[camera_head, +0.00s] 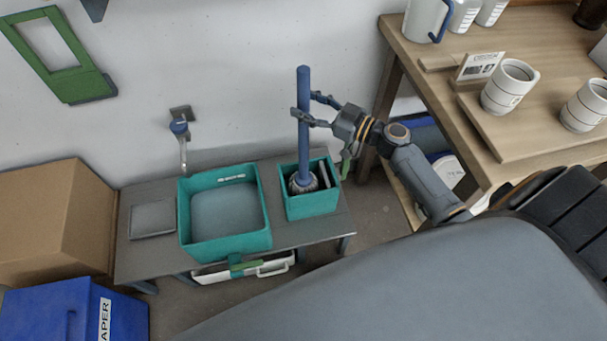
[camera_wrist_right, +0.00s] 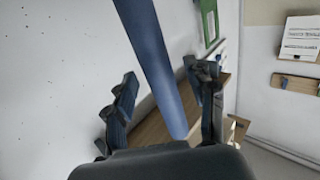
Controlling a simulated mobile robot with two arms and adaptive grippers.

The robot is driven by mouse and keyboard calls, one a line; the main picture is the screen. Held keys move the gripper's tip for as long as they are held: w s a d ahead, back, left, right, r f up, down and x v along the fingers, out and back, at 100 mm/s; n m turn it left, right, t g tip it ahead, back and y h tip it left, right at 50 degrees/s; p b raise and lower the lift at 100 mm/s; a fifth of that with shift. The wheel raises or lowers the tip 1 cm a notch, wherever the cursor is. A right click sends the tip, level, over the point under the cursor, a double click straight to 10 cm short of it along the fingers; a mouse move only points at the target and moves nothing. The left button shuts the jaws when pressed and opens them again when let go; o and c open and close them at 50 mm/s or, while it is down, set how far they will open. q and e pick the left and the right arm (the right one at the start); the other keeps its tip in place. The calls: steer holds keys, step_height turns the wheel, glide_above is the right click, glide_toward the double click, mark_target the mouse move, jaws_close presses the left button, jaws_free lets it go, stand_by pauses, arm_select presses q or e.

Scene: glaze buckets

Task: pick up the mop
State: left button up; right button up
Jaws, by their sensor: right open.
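The mop has a blue upright handle (camera_head: 304,125) and a grey head (camera_head: 303,182) that stands in a teal bucket (camera_head: 311,204) on a low grey bench. My right gripper (camera_head: 306,108) is open, with its fingers around the upper part of the handle. In the right wrist view the blue handle (camera_wrist_right: 158,70) runs between the two spread fingers (camera_wrist_right: 165,105); I cannot tell whether either finger touches it. The lower part of the mop head is hidden inside the bucket. My left gripper is not in view.
A larger teal basin (camera_head: 225,250) stands on the bench left of the bucket, below a wall tap (camera_head: 180,127). A wooden table (camera_head: 440,60) with cups is at the right. A cardboard box (camera_head: 60,215) and a blue bin (camera_head: 70,315) stand at the left.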

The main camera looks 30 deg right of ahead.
steer(key=shift+w+a+f, duration=0.1)
steer(key=shift+w+a, duration=0.25)
steer(key=shift+w, duration=0.2)
jaws_close()
step_height(320, 180, up, 18)
steer(key=p, duration=0.2)
glide_above(304, 69)
stand_by(0.4)
steer(key=c, duration=0.7)
jaws_free()
jaws_close()
